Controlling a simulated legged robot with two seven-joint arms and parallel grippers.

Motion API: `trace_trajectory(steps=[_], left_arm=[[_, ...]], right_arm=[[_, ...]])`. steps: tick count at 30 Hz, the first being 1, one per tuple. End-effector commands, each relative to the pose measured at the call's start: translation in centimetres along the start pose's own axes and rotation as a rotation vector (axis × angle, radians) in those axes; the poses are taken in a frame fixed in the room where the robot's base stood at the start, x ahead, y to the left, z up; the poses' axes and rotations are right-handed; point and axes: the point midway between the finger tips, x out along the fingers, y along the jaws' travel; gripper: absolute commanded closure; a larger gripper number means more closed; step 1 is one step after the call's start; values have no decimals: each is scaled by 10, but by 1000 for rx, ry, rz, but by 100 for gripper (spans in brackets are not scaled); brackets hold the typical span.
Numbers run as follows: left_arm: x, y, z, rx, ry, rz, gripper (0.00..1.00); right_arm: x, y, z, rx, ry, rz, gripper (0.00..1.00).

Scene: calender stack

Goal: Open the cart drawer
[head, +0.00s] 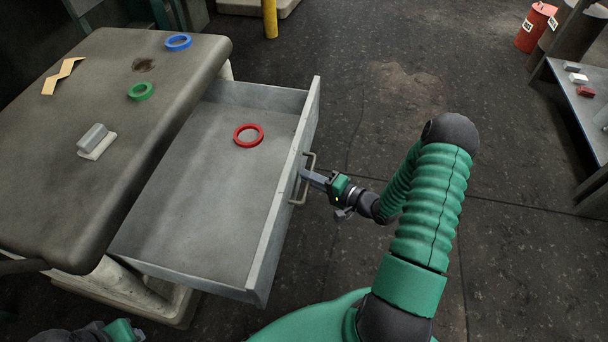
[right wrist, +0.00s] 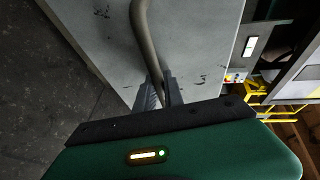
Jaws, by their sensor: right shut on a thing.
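The cart (head: 60,150) stands at the left with its grey drawer (head: 200,180) pulled far out to the right. A red ring (head: 248,135) lies in the drawer, and the rest of its visible floor is bare. A bar handle (head: 308,180) is on the drawer's front face. My right gripper (head: 309,178) is shut on the handle. In the right wrist view the fingers (right wrist: 160,92) close around the curved handle bar (right wrist: 143,35), in front of the drawer front (right wrist: 205,45). My left arm shows only at the bottom left edge; its fingers cannot be made out.
On the cart top lie a blue ring (head: 178,42), a green ring (head: 140,91), a grey block on a pale base (head: 97,141) and a zigzag tan piece (head: 63,75). A table (head: 580,110) and a red canister (head: 535,27) stand at the right. The dark floor between is clear.

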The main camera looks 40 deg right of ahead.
Motion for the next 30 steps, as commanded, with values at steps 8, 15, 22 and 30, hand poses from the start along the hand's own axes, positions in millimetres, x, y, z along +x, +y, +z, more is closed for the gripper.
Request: trace_trajectory(steps=[8,15,22,30], left_arm=[[1,0,0,0,0,0,64],[1,0,0,0,0,0,64],[0,0,0,0,0,0,64],[-16,0,-4,0,0,0,64]], right_arm=[[-1,5,4,5,-7,12,100],[0,3,2,3,-4,7,66],[-2,2,1,1,-1,4,66],[-50,-1,-1,3,3,7,66]])
